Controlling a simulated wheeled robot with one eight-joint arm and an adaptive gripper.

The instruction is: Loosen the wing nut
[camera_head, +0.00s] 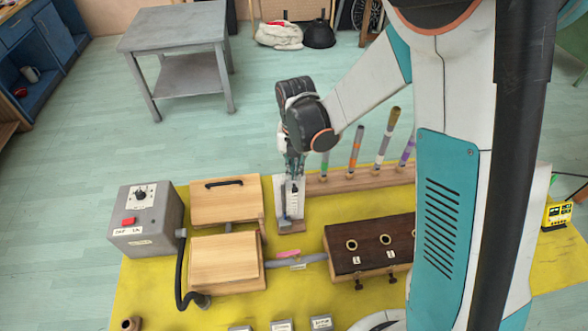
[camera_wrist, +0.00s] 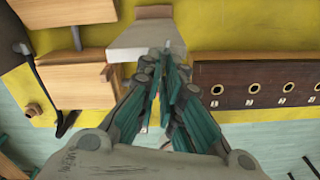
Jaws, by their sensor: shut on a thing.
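A white upright stand (camera_head: 293,198) with dark markings on its face rises from a wooden foot on the yellow table. It also shows in the wrist view as a pale tapering plate (camera_wrist: 138,42). My gripper (camera_head: 294,168) reaches down to the top of this stand. In the wrist view my gripper (camera_wrist: 163,72) has its teal fingers close together at the near end of the plate. They are shut on a small part there that they mostly hide. I cannot make out the wing nut itself for certain.
Upright sticks (camera_head: 356,148) stand in a wooden rail just right of the stand. Wooden boxes (camera_head: 226,262) and a grey control box (camera_head: 146,222) are to the left. A dark box with round holes (camera_head: 367,247) is at front right. Grey pipe (camera_head: 297,262) runs between them.

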